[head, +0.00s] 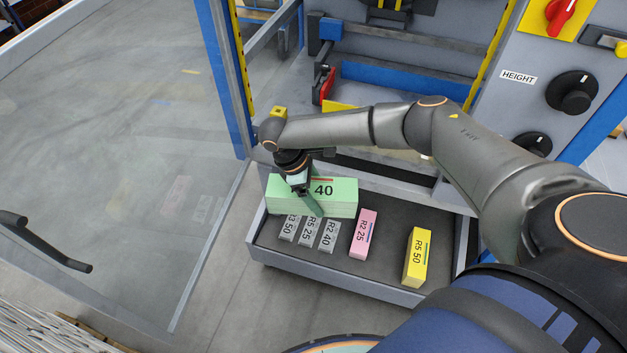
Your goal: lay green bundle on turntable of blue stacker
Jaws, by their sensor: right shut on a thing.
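The green bundle (340,208), a long block marked 40, is at the back left of the dark-floored tray (345,283). My right gripper (308,203) points down over the bundle and is shut on it, left of its middle. I cannot tell whether the bundle rests on the tray or is slightly raised. The blue stacker (376,82) stands behind the tray, with blue posts and bars. Its turntable cannot be made out; my right arm crosses in front of the lower opening. My left gripper is not in view.
A pink bundle (363,234), a yellow bundle (417,258) and several small grey blocks (308,232) are in the tray. A clear door (130,130) with a black handle (45,245) stands open at left. A control panel (545,95) with knobs is at right.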

